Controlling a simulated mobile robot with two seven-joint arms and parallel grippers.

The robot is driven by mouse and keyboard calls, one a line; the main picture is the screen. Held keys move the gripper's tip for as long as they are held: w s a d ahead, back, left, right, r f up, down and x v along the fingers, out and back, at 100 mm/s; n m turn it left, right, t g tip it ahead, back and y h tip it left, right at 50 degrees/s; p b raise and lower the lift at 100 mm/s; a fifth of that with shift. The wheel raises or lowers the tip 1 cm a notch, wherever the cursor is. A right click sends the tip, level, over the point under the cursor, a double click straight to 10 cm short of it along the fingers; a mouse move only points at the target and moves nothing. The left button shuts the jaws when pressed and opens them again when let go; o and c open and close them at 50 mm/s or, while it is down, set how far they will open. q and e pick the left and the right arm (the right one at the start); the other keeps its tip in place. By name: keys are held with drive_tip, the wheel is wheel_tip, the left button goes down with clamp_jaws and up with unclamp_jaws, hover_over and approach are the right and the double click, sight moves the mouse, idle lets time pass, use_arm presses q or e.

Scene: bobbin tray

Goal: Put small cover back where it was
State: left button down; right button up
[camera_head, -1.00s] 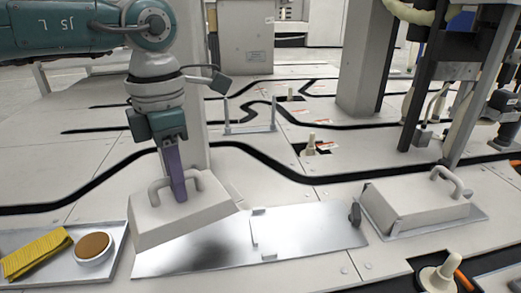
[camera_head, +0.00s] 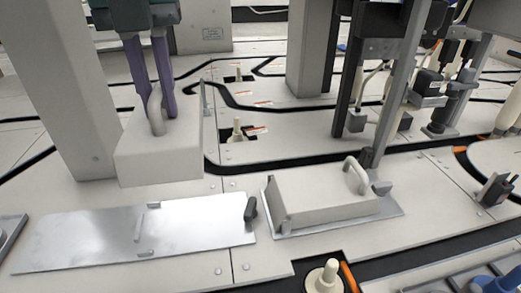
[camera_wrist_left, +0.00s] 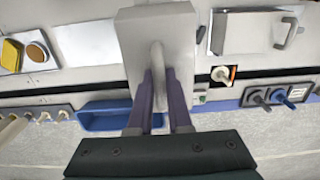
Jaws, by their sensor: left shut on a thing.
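My left gripper (camera_head: 156,105) is shut on the handle of a pale grey box-shaped cover (camera_head: 158,158). The cover hangs above the deck, past the far edge of a bare shiny metal plate (camera_head: 185,228). In the left wrist view, the fingers (camera_wrist_left: 159,85) hold the handle and the cover (camera_wrist_left: 140,35) hides what is beneath it. A second pale cover with a handle (camera_head: 318,196) sits on its flange to the right of the plate. I cannot tell by size alone which is the small cover. My right gripper is not in view.
A dark knob (camera_head: 250,209) stands at the plate's right end. A grey pillar (camera_head: 62,90) rises left of the held cover. Pegs (camera_head: 237,130) stand in deck openings.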

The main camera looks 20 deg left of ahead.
use_arm(q)
wheel_tip(320, 180, down, 18)
drive_tip(key=b, duration=1.1)
drive_tip(key=shift+s+a+f, duration=0.15)
drive_tip(key=c, duration=1.3)
unclamp_jaws()
drive_tip(key=shift+f, duration=0.1)
drive_tip(key=o, duration=0.5)
drive_tip(key=shift+c, duration=0.2)
